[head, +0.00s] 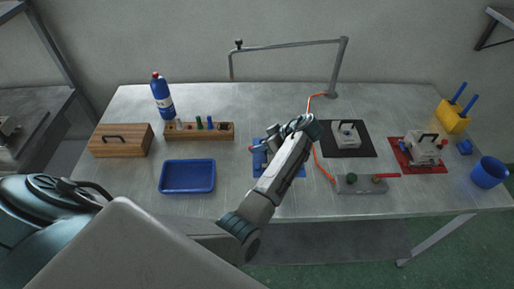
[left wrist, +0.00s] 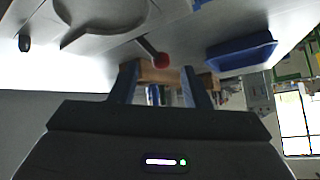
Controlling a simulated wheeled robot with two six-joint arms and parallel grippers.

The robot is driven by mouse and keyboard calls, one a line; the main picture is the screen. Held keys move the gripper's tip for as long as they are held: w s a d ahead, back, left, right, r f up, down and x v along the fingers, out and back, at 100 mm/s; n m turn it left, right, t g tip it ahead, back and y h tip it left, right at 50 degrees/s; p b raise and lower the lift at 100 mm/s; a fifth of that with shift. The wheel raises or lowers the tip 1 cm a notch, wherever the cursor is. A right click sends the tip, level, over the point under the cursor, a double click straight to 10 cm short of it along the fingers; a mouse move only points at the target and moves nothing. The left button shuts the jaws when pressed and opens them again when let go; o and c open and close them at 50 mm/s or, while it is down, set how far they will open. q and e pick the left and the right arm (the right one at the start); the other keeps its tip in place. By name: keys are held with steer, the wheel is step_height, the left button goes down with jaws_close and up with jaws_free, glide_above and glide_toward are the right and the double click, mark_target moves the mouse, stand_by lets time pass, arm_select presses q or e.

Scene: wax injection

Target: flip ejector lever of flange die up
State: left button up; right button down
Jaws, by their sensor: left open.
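A die with a pale rounded body sits on the blue mat (head: 299,170), largely hidden by my left arm in the head view. Its lever ends in a red knob (head: 250,148). In the left wrist view the pale die body (left wrist: 100,20) is at the top, and the lever's red knob (left wrist: 162,60) appears between my finger tips in the picture. My left gripper (head: 268,146) is over the blue mat, partly hidden by its own arm; its two fingers (left wrist: 158,72) are apart and hold nothing. I cannot tell whether they touch the lever. My right gripper is not in view.
A blue tray (head: 188,189) and a wooden rack (head: 180,134) lie left of the mat. Other dies stand on the black mat (head: 366,149) and the red mat (head: 400,158) to the right. A grey clamp plate (head: 350,187) is near the front edge; an orange hose (head: 318,160) runs to it.

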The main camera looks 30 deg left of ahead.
arm_select(q)
steer(key=b+v, duration=0.2)
steer(key=v, duration=0.5)
steer(key=shift+d, duration=0.35)
steer(key=shift+d+r, duration=0.2)
steer(key=shift+r, duration=0.15)
